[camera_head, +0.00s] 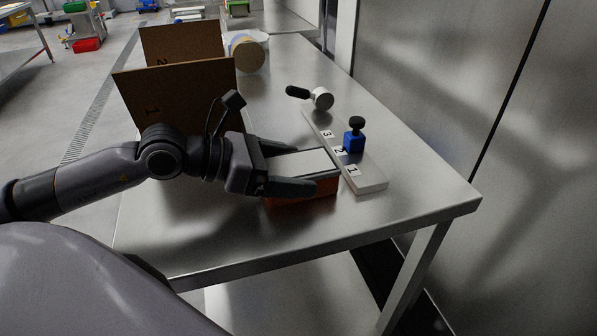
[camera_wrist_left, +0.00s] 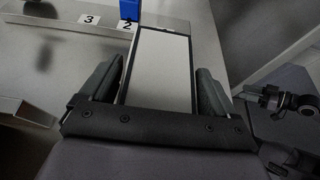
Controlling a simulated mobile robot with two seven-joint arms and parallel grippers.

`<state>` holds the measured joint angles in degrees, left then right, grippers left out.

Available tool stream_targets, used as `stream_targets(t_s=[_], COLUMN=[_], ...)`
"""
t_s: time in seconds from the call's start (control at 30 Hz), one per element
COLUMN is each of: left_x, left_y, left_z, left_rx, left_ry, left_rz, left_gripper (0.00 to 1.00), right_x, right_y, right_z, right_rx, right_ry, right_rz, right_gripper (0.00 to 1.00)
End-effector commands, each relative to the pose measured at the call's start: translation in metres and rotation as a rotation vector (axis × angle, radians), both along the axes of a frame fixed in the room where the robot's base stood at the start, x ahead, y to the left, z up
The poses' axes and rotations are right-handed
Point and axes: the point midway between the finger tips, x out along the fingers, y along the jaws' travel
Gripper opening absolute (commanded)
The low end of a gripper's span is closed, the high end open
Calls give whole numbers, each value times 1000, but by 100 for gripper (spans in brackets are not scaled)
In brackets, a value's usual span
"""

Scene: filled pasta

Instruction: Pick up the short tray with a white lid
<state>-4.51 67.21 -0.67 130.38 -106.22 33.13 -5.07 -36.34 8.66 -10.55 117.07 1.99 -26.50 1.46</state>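The short tray (camera_head: 304,204) has an orange-red body and a flat white lid (camera_head: 312,162). It sits on the metal table beside the numbered strip. My left gripper (camera_head: 303,169) reaches in from the left with one finger on each long side of the tray. In the left wrist view the white lid (camera_wrist_left: 161,75) lies between the two fingers of the gripper (camera_wrist_left: 159,66). A narrow gap shows by the left finger, and the fingers look open around the tray. The near finger hides part of the tray's side.
A grey strip (camera_head: 371,186) numbered 1 to 3 carries a blue block with a black knob (camera_head: 354,139). A black-handled tool (camera_head: 321,98) lies behind it. Brown numbered panels (camera_head: 172,98) stand at the left, near a round tub (camera_head: 247,52). The table's front right is clear.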

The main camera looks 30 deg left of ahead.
Motion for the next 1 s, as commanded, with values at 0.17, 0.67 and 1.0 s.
stream_targets(t_s=[0.17, 0.67, 1.0], left_x=[0, 0, 1], left_y=[0, 0, 0], left_z=[1, 24, 105], left_rx=[-1, 0, 1], left_ry=[-2, -7, -12], left_rz=[0, -2, 0], left_gripper=[44, 44, 44], right_x=[0, 0, -1], right_y=[-1, -1, -1], right_z=[0, 3, 15], right_rx=[-3, -3, -3], right_ry=[0, 0, 1], right_rz=[2, 2, 2], right_gripper=[43, 43, 43])
